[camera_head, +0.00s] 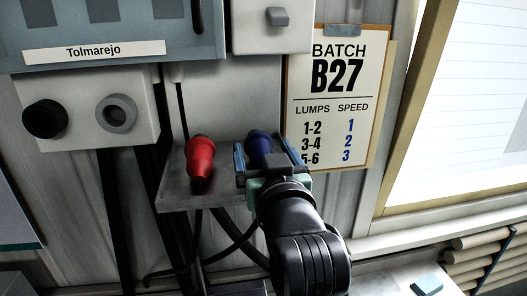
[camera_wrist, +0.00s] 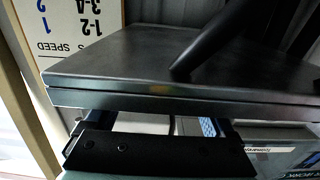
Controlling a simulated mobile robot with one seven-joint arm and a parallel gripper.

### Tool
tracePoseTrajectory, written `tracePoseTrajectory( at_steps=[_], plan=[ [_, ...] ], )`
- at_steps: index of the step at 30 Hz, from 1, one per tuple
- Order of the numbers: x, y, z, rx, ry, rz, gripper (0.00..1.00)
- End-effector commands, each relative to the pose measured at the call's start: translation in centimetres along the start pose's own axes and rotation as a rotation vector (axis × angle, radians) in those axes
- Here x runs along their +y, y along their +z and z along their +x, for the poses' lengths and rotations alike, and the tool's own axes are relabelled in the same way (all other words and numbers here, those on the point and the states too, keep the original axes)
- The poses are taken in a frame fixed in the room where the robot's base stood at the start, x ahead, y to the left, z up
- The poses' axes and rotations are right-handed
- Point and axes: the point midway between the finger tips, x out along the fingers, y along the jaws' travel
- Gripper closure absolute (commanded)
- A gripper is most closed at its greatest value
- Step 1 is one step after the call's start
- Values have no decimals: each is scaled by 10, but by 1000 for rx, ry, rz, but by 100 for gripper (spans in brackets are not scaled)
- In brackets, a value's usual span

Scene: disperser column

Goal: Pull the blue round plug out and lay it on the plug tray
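The blue plug (camera_head: 260,144) stands on a grey metal tray (camera_head: 185,190) in the head view, its lower part hidden behind my gripper. My gripper (camera_head: 268,158) is in front of the tray, with a finger to each side of the blue plug. The fingers look spread wider than the plug; contact with it is not visible. The blue plug cannot be made out there.
A red plug (camera_head: 201,158) stands left of the blue one on the tray. Dark cables hang below. At upper left a box holds a black round part (camera_head: 45,118) and a grey ring socket (camera_head: 116,112). A batch sign (camera_head: 340,95) hangs close to the right.

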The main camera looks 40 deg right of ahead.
Motion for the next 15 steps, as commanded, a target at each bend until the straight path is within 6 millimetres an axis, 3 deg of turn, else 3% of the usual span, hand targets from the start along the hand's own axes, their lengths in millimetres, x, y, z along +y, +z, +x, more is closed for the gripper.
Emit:
tracePoseTrajectory(
  at_steps=[8,15],
  plan=[
    [0,2,-2,-2,0,0,12],
    [0,4,-33,2,-1,0,12]
  ],
)
